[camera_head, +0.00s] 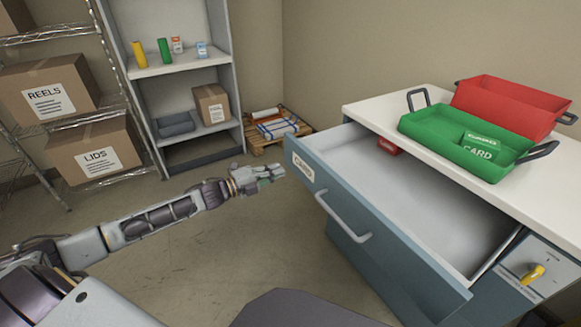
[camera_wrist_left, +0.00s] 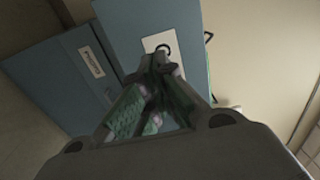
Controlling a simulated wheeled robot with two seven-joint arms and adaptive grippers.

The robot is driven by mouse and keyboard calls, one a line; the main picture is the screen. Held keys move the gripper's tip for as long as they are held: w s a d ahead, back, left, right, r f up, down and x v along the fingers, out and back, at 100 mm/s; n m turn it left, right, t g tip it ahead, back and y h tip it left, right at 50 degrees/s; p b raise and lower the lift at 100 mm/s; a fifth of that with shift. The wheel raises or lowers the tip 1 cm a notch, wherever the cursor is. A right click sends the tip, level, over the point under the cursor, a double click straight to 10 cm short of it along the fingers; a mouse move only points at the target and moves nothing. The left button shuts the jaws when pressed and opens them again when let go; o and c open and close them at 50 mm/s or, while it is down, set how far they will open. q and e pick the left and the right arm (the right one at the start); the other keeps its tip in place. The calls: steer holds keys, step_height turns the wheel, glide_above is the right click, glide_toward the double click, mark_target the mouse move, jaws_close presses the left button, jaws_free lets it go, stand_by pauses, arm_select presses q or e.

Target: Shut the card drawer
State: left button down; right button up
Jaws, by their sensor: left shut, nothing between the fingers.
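The card drawer (camera_head: 372,216) stands pulled out of the blue cabinet on the right in the head view. Its blue front bears a CARD label (camera_head: 303,166) and a long grey bar handle (camera_head: 342,218). A small red box (camera_head: 388,147) lies inside at the back left; the rest of the drawer's floor looks bare. My left gripper (camera_head: 277,173) is shut and empty, just left of the drawer front's far end and apart from it. My right gripper is not in view.
A yellow switch (camera_head: 533,274) is on the cabinet's near side. Shelves with boxes (camera_head: 48,90) stand at left. The floor before the drawer is clear.

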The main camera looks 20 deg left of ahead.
mark_target(298, 162)
arm_select(q)
steer(key=shift+b+x, duration=0.5)
steer(key=shift+x, duration=2.35)
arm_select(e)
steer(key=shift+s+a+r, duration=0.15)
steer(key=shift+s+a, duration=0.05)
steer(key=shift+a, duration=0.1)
arm_select(q)
steer(key=shift+w+d, duration=0.1)
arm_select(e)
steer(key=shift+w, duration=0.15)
arm_select(q)
steer(key=shift+w, duration=0.1)
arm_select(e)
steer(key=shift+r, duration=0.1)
